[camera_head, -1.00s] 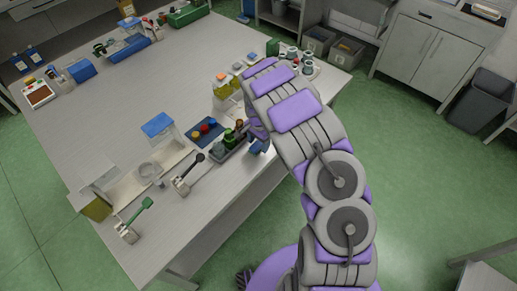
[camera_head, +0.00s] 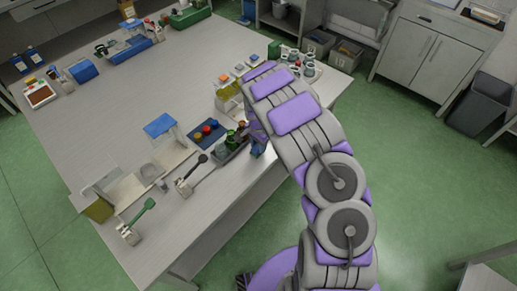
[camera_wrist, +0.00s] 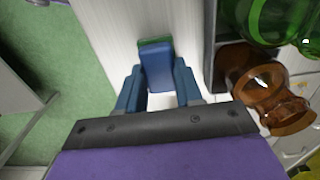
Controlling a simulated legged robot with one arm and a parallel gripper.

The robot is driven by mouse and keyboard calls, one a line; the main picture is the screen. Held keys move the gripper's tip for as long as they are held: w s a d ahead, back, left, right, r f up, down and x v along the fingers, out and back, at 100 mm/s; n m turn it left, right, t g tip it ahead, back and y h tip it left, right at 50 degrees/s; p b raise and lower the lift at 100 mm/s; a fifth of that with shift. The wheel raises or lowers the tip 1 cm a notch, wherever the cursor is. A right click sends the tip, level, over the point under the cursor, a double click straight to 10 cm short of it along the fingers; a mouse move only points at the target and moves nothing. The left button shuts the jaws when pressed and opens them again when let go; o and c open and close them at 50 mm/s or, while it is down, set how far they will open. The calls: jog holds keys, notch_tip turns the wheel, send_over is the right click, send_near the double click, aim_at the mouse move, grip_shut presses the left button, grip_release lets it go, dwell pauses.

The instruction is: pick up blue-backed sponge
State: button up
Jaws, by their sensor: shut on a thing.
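The blue-backed sponge (camera_wrist: 157,66) shows in the wrist view as a small blue block with a green edge at its far end. My gripper (camera_wrist: 158,84) is shut on it, with a blue finger on each side. The pale table top shows below and around the sponge; I cannot tell whether the sponge touches it. In the head view my gripper (camera_head: 257,150) is at the table's near right edge, beside the dark tray of bottles, and my arm hides much of it. I cannot make out the sponge clearly there.
A dark tray (camera_head: 228,156) with green and brown bottles stands close beside my gripper; a brown bottle (camera_wrist: 268,88) is just right of it in the wrist view. A blue mat (camera_head: 206,133) with coloured caps lies behind. The table's middle (camera_head: 160,80) is clear.

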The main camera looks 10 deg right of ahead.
jog(key=shift+a, duration=0.1)
jog(key=shift+r, duration=0.45)
jog(key=r, duration=0.1)
jog(key=r+p, duration=0.1)
jog(key=r, duration=0.1)
jog(key=shift+d, duration=0.35)
jog(key=s+d+r+p, duration=0.1)
jog(key=s+d+p, duration=0.2)
jog(key=s+d, duration=0.6)
jog(key=d, duration=0.3)
jog(key=shift+s+d, duration=0.15)
jog(key=shift+s, duration=0.25)
